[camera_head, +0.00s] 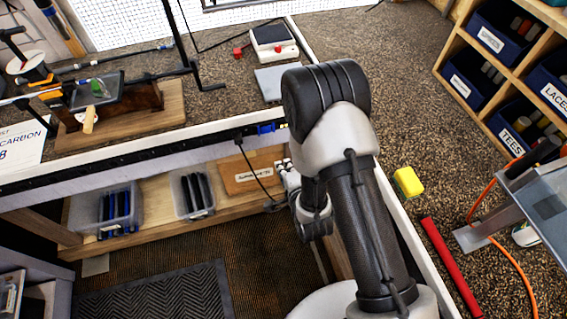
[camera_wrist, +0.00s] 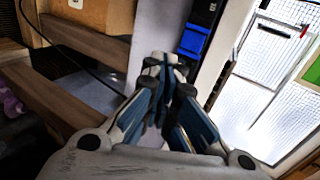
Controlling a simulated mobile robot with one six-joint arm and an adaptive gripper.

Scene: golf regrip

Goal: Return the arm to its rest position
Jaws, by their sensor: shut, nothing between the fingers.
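My arm stands folded in the middle of the head view, its elbow raised over the workbench edge and its forearm pointing down. My gripper (camera_wrist: 160,75) shows in the wrist view with its blue-padded fingers drawn together and nothing between them. In the head view the gripper is mostly hidden behind my own arm. A blue clip (camera_wrist: 195,40) on the bench edge is just beyond the fingertips in the wrist view; I see a gap but cannot judge its depth.
The workbench (camera_head: 225,100) holds a vise stand (camera_head: 115,100) and a small scale (camera_head: 272,40). Bins (camera_head: 195,192) sit on the shelf below. A yellow sponge (camera_head: 408,181) and a red tube (camera_head: 450,265) lie to the right. A cubby rack (camera_head: 480,60) stands at the upper right.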

